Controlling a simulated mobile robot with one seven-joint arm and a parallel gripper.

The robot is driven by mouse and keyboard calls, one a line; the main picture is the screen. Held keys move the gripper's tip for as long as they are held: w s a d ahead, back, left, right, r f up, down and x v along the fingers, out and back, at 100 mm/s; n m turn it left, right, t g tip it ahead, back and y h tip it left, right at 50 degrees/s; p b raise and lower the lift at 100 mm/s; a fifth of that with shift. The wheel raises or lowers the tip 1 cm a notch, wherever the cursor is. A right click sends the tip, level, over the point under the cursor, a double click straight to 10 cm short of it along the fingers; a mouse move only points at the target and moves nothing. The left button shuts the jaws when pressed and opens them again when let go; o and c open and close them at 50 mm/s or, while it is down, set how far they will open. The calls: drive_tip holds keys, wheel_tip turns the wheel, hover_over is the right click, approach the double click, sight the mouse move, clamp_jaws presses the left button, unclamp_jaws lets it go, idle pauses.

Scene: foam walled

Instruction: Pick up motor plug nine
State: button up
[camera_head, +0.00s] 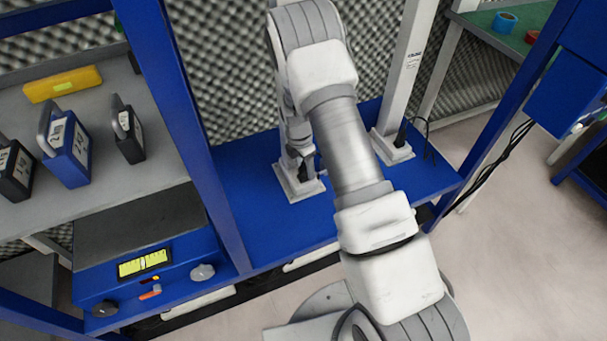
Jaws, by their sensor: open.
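I cannot single out motor plug nine; no readable nine shows. Several upright boxes with grey handles and white labels stand on the grey shelf at left: a blue one (68,150), a small black one (128,132) and a dark one at the left edge (14,170). I cannot tell whether any of them is a motor plug. My gripper (303,150) seems to hang down behind my arm, above the blue bench top. It is open and largely hidden by my arm, close to the foot of a grey post. Nothing is visible between its fingers.
A yellow bar-shaped tool (63,84) lies on the shelf. A blue frame upright (170,90) separates shelf and bench. A blue control panel (150,275) is at lower left.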

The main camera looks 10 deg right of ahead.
clamp_jaws()
idle(0.5)
